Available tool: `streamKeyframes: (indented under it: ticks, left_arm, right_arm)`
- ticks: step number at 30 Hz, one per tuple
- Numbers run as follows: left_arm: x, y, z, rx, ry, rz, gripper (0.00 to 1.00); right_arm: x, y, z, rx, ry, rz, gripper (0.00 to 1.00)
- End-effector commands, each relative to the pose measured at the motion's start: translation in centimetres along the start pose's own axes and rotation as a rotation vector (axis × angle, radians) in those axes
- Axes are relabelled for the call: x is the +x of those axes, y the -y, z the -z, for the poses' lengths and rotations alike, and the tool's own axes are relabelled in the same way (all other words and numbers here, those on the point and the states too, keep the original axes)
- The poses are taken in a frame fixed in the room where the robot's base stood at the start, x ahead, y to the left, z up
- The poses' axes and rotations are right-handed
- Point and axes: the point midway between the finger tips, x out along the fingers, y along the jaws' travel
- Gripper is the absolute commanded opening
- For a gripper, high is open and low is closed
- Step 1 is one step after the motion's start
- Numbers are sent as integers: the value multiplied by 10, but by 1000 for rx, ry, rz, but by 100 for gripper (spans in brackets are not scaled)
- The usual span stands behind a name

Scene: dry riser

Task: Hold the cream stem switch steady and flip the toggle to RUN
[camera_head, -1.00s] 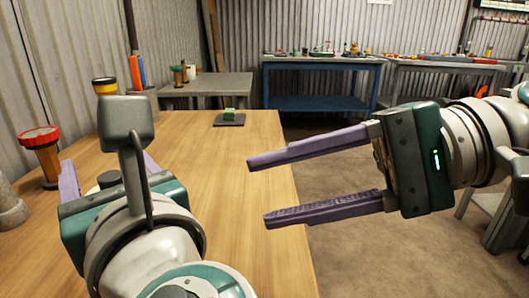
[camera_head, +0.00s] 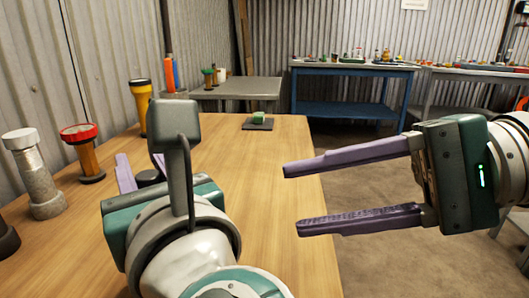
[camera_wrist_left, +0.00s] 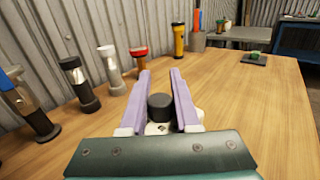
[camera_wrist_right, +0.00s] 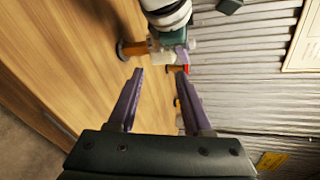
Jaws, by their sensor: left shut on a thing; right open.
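My left gripper (camera_head: 140,160) is shut on an upright piece with a round black top (camera_wrist_left: 160,104) and a pale part below it, seen between the fingers in the left wrist view. It seems to be the cream stem switch; its stem is mostly hidden by the gripper. I cannot make out a toggle or a RUN mark. In the head view its black top (camera_head: 150,177) shows small behind my left wrist.
Other upright stemmed pieces stand along the wall side: red-topped (camera_head: 90,160), yellow (camera_head: 143,108) and white-grey (camera_head: 35,175). A green block on a dark pad (camera_head: 258,122) lies at the table's far end. The wooden table's (camera_head: 285,185) right side is clear. A blue bench (camera_head: 345,95) stands beyond.

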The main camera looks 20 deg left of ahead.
Motion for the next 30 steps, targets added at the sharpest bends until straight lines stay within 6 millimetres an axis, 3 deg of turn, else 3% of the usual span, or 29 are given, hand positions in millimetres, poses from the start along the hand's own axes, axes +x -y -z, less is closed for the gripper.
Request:
streamKeyframes:
  ticks: [24,30]
  left_arm:
    - [0,0,0,0,0,0,0]
    - [0,0,0,0,0,0,0]
  right_arm:
    - [0,0,0,0,0,0,50]
    - [2,1,1,-100,-25,29,28]
